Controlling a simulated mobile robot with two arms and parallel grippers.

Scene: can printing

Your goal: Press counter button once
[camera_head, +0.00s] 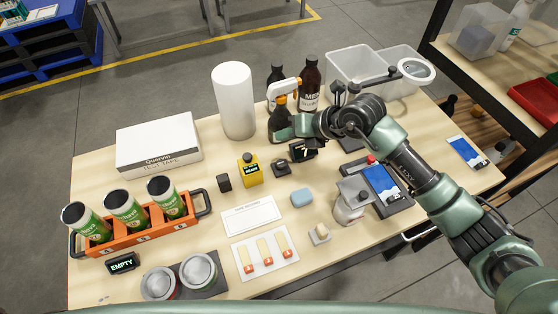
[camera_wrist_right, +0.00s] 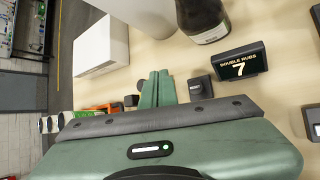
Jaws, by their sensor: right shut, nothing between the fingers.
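The counter display (camera_head: 302,150) is a small black box on the table. In the right wrist view the display (camera_wrist_right: 240,63) reads "DOUBLE RUBS 7". A small black block with a raised top, which looks like the counter button (camera_head: 281,167), sits beside it; it also shows in the right wrist view (camera_wrist_right: 200,87). My right gripper (camera_head: 279,133) is above the table behind the button, apart from it. In the right wrist view its green fingers (camera_wrist_right: 157,76) are together and empty, left of the button. My left gripper is out of view.
A yellow bottle (camera_head: 250,170) and a black cube (camera_head: 224,182) stand left of the button. Dark bottles (camera_head: 310,86) and a white cylinder (camera_head: 235,105) stand behind. A blue sponge (camera_head: 302,197) lies in front. An orange can carrier (camera_head: 146,232) is at left.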

